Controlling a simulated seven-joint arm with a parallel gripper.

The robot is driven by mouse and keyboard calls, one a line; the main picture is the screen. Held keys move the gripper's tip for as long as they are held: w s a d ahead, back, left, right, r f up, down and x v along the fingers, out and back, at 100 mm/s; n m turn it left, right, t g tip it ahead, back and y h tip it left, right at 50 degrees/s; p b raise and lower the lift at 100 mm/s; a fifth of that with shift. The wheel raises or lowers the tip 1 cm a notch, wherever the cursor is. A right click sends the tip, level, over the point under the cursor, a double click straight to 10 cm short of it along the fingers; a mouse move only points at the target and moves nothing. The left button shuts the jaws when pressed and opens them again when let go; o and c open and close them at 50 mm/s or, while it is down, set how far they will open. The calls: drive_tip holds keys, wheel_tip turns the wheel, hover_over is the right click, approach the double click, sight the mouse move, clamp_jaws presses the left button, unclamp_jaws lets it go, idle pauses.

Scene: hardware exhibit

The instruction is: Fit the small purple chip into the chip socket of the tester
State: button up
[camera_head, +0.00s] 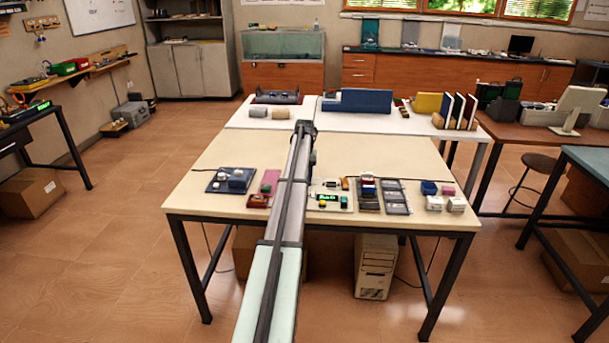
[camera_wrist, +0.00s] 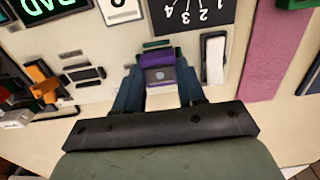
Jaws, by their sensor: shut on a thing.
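The small purple chip (camera_wrist: 158,62), with a grey face, is between the fingertips of my gripper (camera_wrist: 160,75) in the wrist view. The gripper is shut on it. The cream tester panel (camera_wrist: 95,35) lies beneath, with a lit green display (camera_wrist: 45,8) and a black numbered plate (camera_wrist: 190,14). A dark green edge (camera_wrist: 156,44) shows just beyond the chip; I cannot tell whether it belongs to the socket, or whether the chip touches the panel. In the head view the tester (camera_head: 330,204) is on the table; my arm hides the gripper and chip.
A white switch-like part (camera_wrist: 213,60) stands right of the fingers, and a pink strip (camera_wrist: 255,50) lies farther right. An orange part (camera_wrist: 45,85) and dark parts are at left. On the table (camera_head: 222,157), a dark tray (camera_head: 380,188) stands right of the tester.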

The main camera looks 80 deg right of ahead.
drive_tip(key=shift+f, duration=0.35)
idle(0.4)
drive_tip(key=o, duration=1)
drive_tip(key=shift+o, duration=0.3)
drive_tip(key=o, duration=0.3)
drive_tip(key=shift+r, duration=0.15)
drive_tip(key=shift+r, duration=3.6)
